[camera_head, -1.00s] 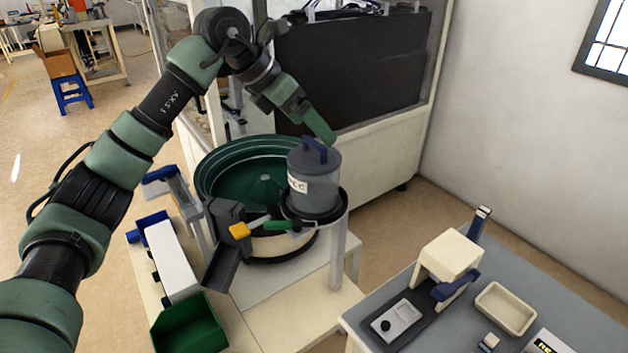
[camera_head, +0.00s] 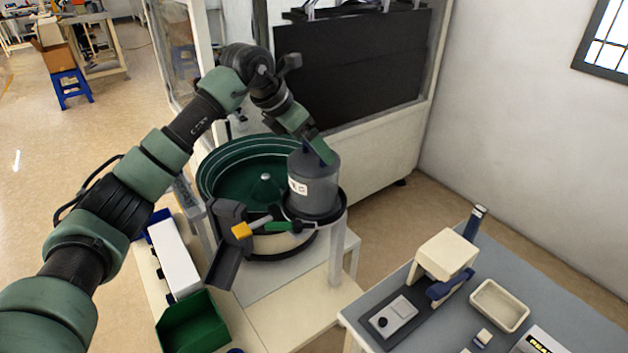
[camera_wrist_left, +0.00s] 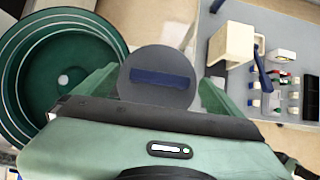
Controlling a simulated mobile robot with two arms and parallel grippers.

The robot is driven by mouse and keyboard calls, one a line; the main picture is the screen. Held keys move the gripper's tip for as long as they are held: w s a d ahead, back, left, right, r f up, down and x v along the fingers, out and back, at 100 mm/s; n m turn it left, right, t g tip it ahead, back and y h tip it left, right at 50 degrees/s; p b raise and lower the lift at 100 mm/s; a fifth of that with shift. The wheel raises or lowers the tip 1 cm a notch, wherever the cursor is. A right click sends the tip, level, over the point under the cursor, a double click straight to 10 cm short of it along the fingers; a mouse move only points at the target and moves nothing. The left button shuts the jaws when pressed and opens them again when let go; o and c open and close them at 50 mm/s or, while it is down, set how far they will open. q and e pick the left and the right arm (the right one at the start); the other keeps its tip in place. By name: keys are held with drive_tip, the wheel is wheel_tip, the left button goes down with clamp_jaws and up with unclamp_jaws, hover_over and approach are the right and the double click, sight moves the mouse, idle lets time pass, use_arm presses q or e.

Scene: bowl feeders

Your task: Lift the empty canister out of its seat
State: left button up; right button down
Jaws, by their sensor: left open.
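The canister (camera_head: 316,186) is a grey cylinder with a pale label, standing upright in a dark ring seat (camera_head: 337,208) beside the green bowl feeder. In the left wrist view its round grey lid (camera_wrist_left: 150,92) carries a blue bar handle (camera_wrist_left: 160,78). My left gripper (camera_head: 318,150) is at the top of the canister, with its fingers open on either side of the lid in the left wrist view. In the head view the gripper hides most of the handle. I cannot see whether the fingers touch it. My right gripper is not in view.
The green bowl (camera_head: 240,182) is close on the left of the canister. A green bin (camera_head: 192,325) stands at front left. A grey table (camera_head: 570,318) with a cream press (camera_head: 445,255) and tray (camera_head: 499,306) is at right.

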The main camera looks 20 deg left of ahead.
use_arm(q)
drive_tip(key=c, duration=2)
drive_tip(key=shift+r, duration=0.15)
clamp_jaws()
drive_tip(key=shift+w+r, duration=0.1)
